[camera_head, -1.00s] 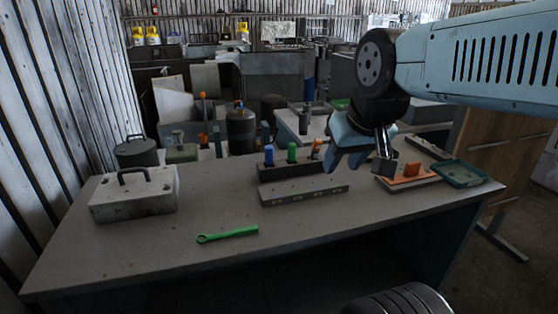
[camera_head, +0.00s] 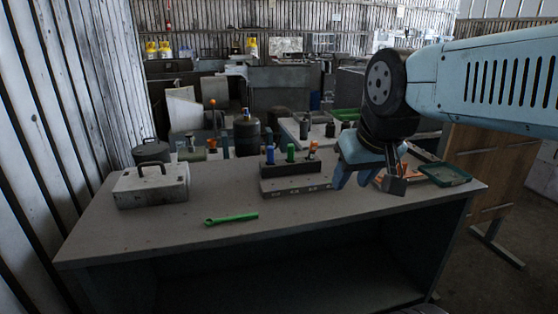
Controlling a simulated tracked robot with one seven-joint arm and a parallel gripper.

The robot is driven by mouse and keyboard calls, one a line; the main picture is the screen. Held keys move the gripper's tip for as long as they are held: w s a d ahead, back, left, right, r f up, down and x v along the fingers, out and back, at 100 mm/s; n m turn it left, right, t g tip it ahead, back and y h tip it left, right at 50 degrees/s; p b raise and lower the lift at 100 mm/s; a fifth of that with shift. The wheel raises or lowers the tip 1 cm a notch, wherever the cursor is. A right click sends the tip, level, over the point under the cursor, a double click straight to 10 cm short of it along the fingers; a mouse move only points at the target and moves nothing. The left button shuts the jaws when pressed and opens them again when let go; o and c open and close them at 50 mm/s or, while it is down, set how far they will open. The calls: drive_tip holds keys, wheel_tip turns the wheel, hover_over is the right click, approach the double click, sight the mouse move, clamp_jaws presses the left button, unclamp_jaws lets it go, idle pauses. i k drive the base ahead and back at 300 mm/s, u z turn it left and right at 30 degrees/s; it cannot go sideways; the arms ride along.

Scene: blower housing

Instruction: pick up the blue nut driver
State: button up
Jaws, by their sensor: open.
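The blue nut driver (camera_head: 270,154) stands upright at the left end of a dark rack (camera_head: 291,168) on the table. Only its blue handle shows above the rack. A green-handled driver (camera_head: 291,152) and an orange-handled one (camera_head: 313,149) stand to its right in the same rack. My gripper (camera_head: 366,182) is open and hangs over the right part of the table, to the right of the rack and apart from the blue nut driver. Nothing shows between its fingers.
A metal bar with holes (camera_head: 297,187) lies in front of the rack. A green wrench (camera_head: 231,219) lies on the table (camera_head: 160,227). A grey lidded box (camera_head: 150,187) stands at the left, a green tray (camera_head: 444,174) at the right.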

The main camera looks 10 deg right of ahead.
sight(270, 149)
drive_tip(key=u, duration=0.15)
drive_tip(key=i, duration=0.9)
drive_tip(key=z, duration=0.05)
